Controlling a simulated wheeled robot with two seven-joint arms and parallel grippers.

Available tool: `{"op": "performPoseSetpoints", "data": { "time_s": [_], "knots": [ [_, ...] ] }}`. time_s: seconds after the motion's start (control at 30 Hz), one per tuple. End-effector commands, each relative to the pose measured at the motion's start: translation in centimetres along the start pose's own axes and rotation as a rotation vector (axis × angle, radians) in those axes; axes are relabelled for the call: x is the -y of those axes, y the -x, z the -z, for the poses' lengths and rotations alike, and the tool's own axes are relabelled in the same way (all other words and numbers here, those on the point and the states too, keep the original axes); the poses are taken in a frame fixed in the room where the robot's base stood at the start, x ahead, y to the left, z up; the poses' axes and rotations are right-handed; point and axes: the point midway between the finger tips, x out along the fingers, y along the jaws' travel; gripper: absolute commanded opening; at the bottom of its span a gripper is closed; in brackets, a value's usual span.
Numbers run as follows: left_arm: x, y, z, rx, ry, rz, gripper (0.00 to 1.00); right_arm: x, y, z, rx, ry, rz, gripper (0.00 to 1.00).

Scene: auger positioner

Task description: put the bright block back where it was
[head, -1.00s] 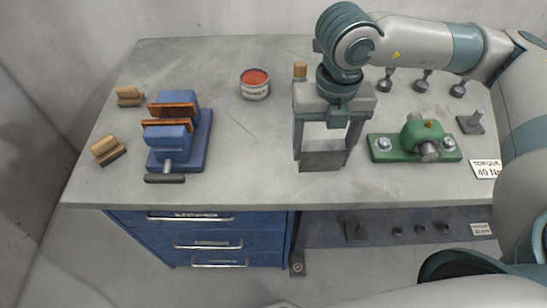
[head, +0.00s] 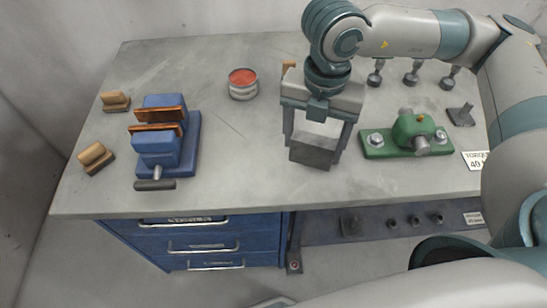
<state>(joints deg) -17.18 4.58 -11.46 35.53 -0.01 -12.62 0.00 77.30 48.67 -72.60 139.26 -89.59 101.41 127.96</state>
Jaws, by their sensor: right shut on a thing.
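My right gripper (head: 318,132) reaches down from the upper right over the middle of the grey bench. Its two fingers straddle a block (head: 313,153) with a pale, bright top and a darker grey front, and they are shut on it. The block is upright at the bench surface; I cannot tell whether it touches the bench or hangs just above it. The gripper body hides part of the bench behind it. My left gripper is not in view.
A blue vise (head: 190,150) with copper-coloured jaws and two wooden-backed pieces stand on the left. A red-topped tin (head: 243,85) stands behind. A green fixture (head: 405,140) with bolts is close on the right, near a torque sign (head: 475,160). Bench between vise and gripper is clear.

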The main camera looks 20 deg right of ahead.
Motion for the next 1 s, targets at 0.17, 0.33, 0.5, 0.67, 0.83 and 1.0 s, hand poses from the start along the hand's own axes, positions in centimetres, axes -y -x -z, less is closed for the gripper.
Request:
{"op": "performPoseSetpoints", "data": {
  "time_s": [0.17,0.33,0.5,0.67,0.83,1.0],
  "knots": [
    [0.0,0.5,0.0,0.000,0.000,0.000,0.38,-0.8,-0.2,-0.2,-0.001,0.001,-0.002,0.07],
    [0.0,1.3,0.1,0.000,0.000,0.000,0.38,-2.5,-1.1,-0.7,0.000,0.000,-0.001,0.07],
    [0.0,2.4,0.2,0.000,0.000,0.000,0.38,-5.0,-2.6,-1.4,0.000,0.000,0.000,0.07],
    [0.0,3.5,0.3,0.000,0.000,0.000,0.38,-7.4,-4.0,-2.2,0.000,0.000,-0.002,0.07],
    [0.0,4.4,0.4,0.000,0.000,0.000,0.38,-9.6,-5.5,-2.8,0.000,0.001,-0.001,0.07],
    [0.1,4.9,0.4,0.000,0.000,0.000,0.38,-11.0,-6.5,-3.3,0.001,0.000,-0.003,0.07]
  ]
}}
